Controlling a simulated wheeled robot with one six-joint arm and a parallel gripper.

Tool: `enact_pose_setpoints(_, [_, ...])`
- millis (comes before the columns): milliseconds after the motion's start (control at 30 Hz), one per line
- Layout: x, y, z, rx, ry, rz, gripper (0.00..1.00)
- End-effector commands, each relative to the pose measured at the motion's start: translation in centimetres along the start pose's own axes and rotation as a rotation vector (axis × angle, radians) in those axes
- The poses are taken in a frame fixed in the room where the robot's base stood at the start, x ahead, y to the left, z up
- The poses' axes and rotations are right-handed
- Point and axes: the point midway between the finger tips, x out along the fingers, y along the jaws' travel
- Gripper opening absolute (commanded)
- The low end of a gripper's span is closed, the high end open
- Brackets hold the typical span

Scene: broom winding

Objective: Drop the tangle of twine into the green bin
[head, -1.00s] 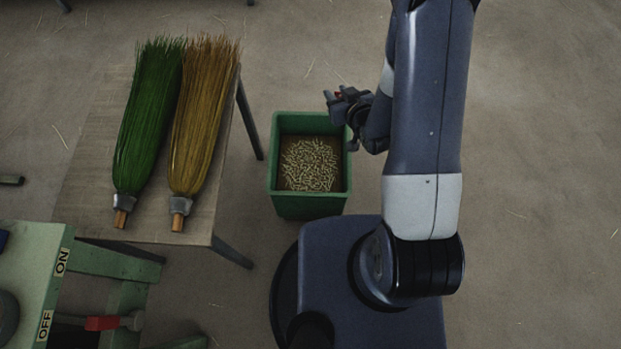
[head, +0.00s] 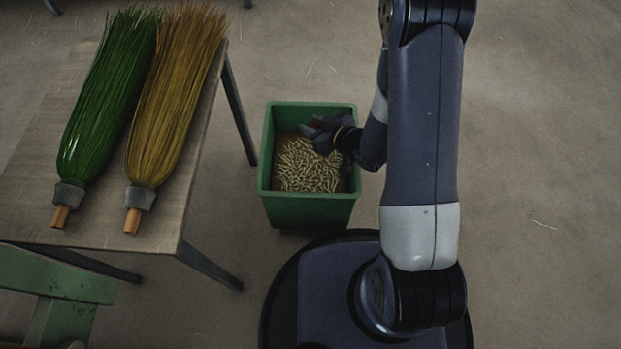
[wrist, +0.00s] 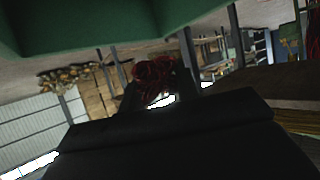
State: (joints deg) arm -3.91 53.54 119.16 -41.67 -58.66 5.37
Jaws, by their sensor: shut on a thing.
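The tangle of twine (wrist: 155,78) is dark red and shows in the wrist view between my fingers. My gripper (wrist: 158,82) is shut on it. In the head view my gripper (head: 316,131) is over the opening of the green bin (head: 310,208), near its right and back part. The twine is only a small dark red patch there, mostly hidden by the fingers. The bin stands on the floor and holds many short pale pieces (head: 308,170).
A wooden table (head: 60,120) stands left of the bin, with a green broom head (head: 105,105) and a yellow-brown one (head: 172,105) on it. A green frame (head: 60,275) is at the lower left. The floor (head: 545,170) at right is clear.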

Motion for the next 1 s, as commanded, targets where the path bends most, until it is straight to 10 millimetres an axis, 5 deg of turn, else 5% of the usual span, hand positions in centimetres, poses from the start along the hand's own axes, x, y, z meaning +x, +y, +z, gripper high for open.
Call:
enact_pose_setpoints(600, [2.5, 0.0, 5.2, 0.0, -0.001, -0.001, 0.1])
enact_pose_setpoints(933, [2.6, 0.0, 5.4, 0.0, 0.0, 0.0, 0.1])
enact_pose_setpoints(967, [2.6, 0.0, 5.4, 0.0, 0.0, 0.0, 0.33])
enact_pose_setpoints(1000, [2.6, 0.0, 5.4, 0.0, 0.0, 0.0, 0.36])
